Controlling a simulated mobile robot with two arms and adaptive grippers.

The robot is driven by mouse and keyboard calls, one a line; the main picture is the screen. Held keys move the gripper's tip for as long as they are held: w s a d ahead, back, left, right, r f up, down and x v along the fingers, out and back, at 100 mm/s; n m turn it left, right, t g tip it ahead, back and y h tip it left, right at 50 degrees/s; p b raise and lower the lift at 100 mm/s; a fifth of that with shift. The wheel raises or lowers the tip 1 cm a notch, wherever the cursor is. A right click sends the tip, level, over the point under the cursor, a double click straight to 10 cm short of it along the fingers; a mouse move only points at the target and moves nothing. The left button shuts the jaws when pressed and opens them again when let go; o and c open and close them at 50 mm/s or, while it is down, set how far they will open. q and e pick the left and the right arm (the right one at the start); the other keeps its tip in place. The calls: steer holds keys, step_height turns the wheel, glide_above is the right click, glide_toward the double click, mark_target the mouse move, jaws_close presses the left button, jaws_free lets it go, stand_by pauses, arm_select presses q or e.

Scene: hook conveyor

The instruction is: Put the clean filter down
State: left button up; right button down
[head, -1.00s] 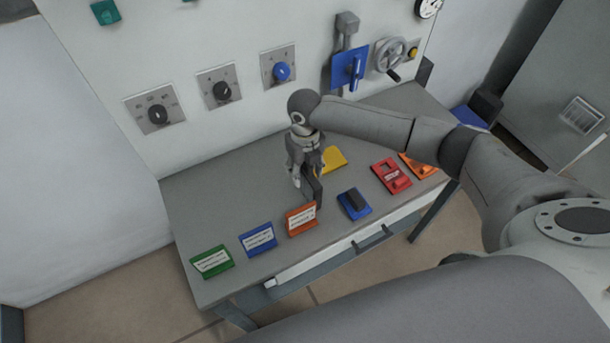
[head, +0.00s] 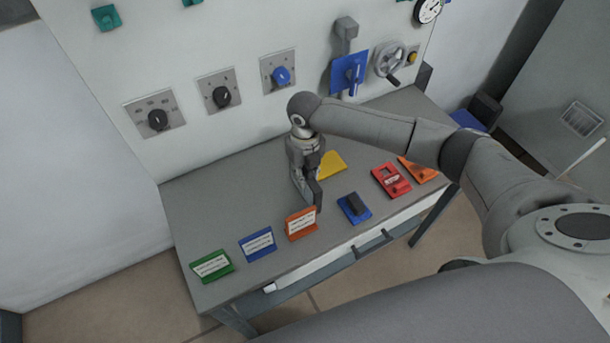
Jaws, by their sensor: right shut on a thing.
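My right gripper (head: 309,190) points down over the grey table (head: 230,200), just behind the orange label stand. It is shut on a thin dark slab (head: 317,192), which I take to be the clean filter. The slab is held on edge, low over the table. I cannot tell whether its lower end touches the table. The fingers cover part of it. My left gripper is not in view.
Green (head: 212,265), blue (head: 258,244) and orange (head: 301,224) label stands line the front edge. A blue block with a dark top (head: 354,208), red device (head: 391,180), orange item (head: 418,169) and partly hidden yellow piece (head: 332,164) lie to the right. The table's back left is clear.

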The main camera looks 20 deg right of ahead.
step_height(320, 180, up, 18)
steer(key=f+b, duration=0.1)
steer(key=b, duration=0.2)
steer(key=s+a+f+n+b, duration=0.1)
steer(key=s+n, duration=0.6)
steer(key=n, duration=1)
steer(key=s+f+n+b, duration=0.1)
steer(key=s+n, duration=0.6)
steer(key=n, duration=1.1)
steer(key=shift+a+f, duration=0.35)
steer(key=shift+f, duration=0.25)
steer(key=shift+a, duration=0.1)
